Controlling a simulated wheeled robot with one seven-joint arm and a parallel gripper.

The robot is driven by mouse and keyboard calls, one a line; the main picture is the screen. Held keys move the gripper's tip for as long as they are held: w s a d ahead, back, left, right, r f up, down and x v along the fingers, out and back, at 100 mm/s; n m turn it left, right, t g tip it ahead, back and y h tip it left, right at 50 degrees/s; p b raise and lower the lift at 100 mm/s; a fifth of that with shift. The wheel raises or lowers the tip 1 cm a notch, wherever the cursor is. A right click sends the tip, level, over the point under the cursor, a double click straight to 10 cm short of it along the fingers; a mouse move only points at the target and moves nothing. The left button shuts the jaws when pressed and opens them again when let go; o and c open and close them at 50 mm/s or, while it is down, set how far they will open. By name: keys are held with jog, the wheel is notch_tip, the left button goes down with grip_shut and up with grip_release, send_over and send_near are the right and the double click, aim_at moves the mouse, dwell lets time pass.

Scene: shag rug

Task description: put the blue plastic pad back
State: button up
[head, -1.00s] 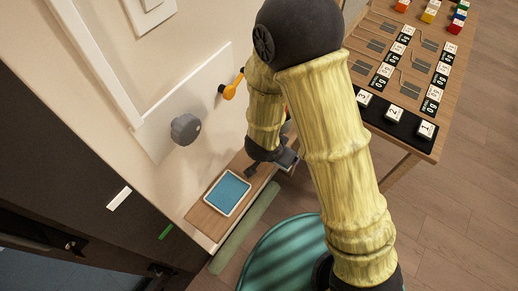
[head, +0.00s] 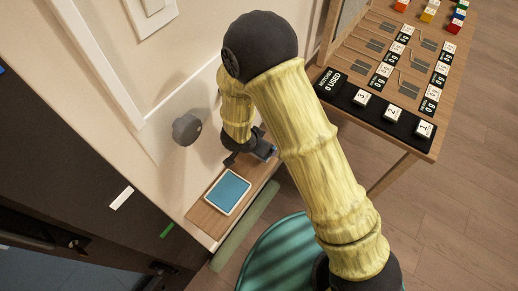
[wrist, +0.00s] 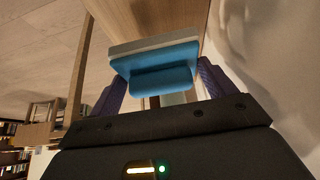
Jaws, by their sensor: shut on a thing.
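My gripper (head: 252,153) is just above the wooden ledge by the wall, up and right of a flat blue panel with a white rim (head: 228,192). In the wrist view my gripper (wrist: 157,84) has its purple fingers shut on the blue pad (wrist: 155,58). The pad has a pale layer on its far side and a blue block between the fingers. In the head view the held pad is mostly hidden by my gripper and wrist. The rimmed panel lies flat on the ledge, apart from my gripper.
The wooden ledge (head: 208,220) runs along the wall. A grey knob (head: 186,129) sticks out of the wall near my forearm. A wooden table (head: 400,150) with black label strips and white numbered tiles stands at right. A teal round seat (head: 275,255) is below.

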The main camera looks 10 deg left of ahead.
notch_tip(320, 180, down, 4)
jog(key=shift+r+b, duration=0.15)
jog(key=shift+b, duration=0.5)
jog(key=shift+w+a, duration=0.1)
jog(key=shift+a, duration=0.05)
jog(key=o, duration=0.6)
jog(key=p+v, duration=0.2)
jog(key=v, duration=0.5)
jog(key=shift+r, duration=0.2)
